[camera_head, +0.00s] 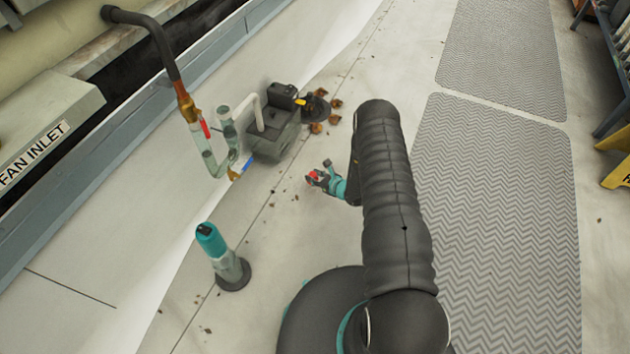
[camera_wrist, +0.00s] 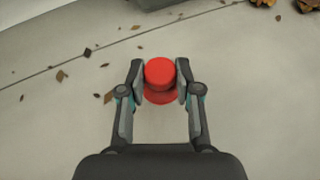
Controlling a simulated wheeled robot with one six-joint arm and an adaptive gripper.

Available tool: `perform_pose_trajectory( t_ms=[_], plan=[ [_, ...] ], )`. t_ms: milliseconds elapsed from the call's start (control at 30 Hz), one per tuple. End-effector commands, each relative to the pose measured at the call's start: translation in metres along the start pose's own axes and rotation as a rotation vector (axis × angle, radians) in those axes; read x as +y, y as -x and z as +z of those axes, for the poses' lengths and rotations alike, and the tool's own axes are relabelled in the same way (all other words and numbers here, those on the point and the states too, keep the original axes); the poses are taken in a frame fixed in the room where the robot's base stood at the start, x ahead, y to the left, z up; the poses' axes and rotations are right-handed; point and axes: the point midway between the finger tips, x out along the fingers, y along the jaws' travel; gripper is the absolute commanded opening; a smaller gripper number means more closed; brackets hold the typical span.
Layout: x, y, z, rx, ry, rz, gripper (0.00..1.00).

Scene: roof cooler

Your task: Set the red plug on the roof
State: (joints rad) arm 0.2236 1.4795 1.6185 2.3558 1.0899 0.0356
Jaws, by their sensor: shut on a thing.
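The red plug (camera_wrist: 160,74) is a small red round piece with a wider lower rim. My gripper (camera_wrist: 160,80) is shut on it, with one finger pad on each side, in the wrist view. In the head view my gripper (camera_head: 325,180) shows small at the picture's middle, with the red plug (camera_head: 316,176) between its fingers. Pale roof (camera_head: 290,225) lies below and around it. I cannot tell whether the plug touches the roof.
A grey box with a pump (camera_head: 272,135) stands beyond my gripper, beside pipework (camera_head: 190,110). A teal-topped bottle (camera_head: 221,257) stands at lower left. Dry leaves (camera_head: 317,127) are scattered on the roof. Grey walkway mats (camera_head: 490,200) lie at right.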

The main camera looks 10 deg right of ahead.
Motion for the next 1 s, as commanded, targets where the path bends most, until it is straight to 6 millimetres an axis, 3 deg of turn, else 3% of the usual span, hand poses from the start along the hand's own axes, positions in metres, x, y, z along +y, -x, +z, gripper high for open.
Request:
perform_pose_trajectory(
  t_ms=[167,567,600,700,1000],
  plan=[
    [0.000,-0.010,-0.022,0.000,0.000,0.000,0.07],
    [0.000,-0.012,-0.026,0.000,0.000,0.000,0.07],
    [0.000,-0.012,-0.025,0.000,0.000,0.000,0.38],
    [0.000,-0.012,-0.025,0.000,0.000,0.000,0.58],
    [0.000,-0.011,-0.024,0.000,0.000,0.000,0.58]
  ],
)
